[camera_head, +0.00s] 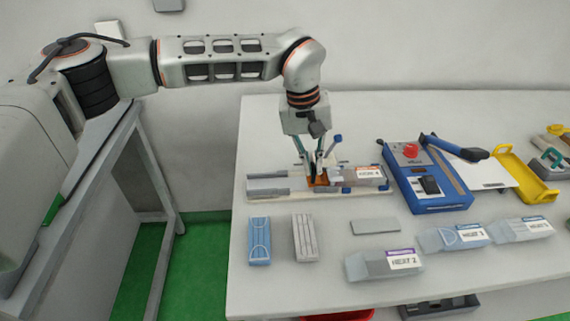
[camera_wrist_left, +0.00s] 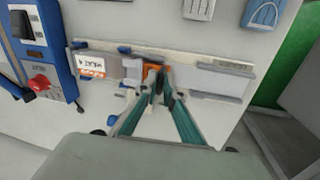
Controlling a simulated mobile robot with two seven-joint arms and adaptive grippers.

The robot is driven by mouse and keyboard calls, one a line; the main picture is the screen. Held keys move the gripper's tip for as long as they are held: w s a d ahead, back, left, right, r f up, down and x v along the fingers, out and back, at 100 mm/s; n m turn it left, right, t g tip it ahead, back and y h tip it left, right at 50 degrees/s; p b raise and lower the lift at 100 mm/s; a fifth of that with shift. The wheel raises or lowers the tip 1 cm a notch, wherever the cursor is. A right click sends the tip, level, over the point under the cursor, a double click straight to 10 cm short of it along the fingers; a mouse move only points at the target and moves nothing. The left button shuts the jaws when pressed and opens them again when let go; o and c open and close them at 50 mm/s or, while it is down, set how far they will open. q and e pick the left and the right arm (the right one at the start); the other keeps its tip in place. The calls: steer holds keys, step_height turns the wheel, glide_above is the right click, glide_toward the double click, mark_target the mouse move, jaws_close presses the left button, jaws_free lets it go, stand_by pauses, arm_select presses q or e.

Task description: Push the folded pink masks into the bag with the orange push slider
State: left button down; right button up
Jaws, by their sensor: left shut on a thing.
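The orange push slider (camera_head: 318,182) sits on the long pale loading fixture (camera_head: 270,186) on the table. My left gripper (camera_head: 317,176) points down and is shut on the slider. In the left wrist view, the slider (camera_wrist_left: 152,72) shows between the fingertips (camera_wrist_left: 160,82). A clear bag (camera_head: 366,177) with an orange-edged label lies at the right end of the fixture, just right of the slider; it also shows in the left wrist view (camera_wrist_left: 110,68). I cannot make out the pink masks. My right gripper is not in view.
A blue sealing machine (camera_head: 430,180) with a raised lever stands right of the fixture. A yellow tray (camera_head: 541,190) is beyond it. In front lie a blue mask stack (camera_head: 259,240), a grey one (camera_head: 304,238), a flat grey piece (camera_head: 375,226) and labelled bags (camera_head: 384,265).

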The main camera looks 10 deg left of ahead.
mark_target(326, 179)
arm_select(q)
steer(key=d, duration=0.1)
steer(key=w+d, duration=0.1)
steer(key=d, duration=0.1)
steer(key=shift+d, duration=0.1)
steer(key=shift+d+r, duration=0.1)
steer(key=shift+d, duration=0.05)
steer(key=c, duration=2.2)
jaws_free()
steer(key=shift+o, duration=0.2)
steer(key=shift+d, duration=0.15)
steer(key=shift+r, duration=0.2)
step_height(326, 179, up, 11)
steer(key=a, duration=0.2)
steer(key=shift+s+r, duration=0.15)
steer(key=shift+r, duration=0.05)
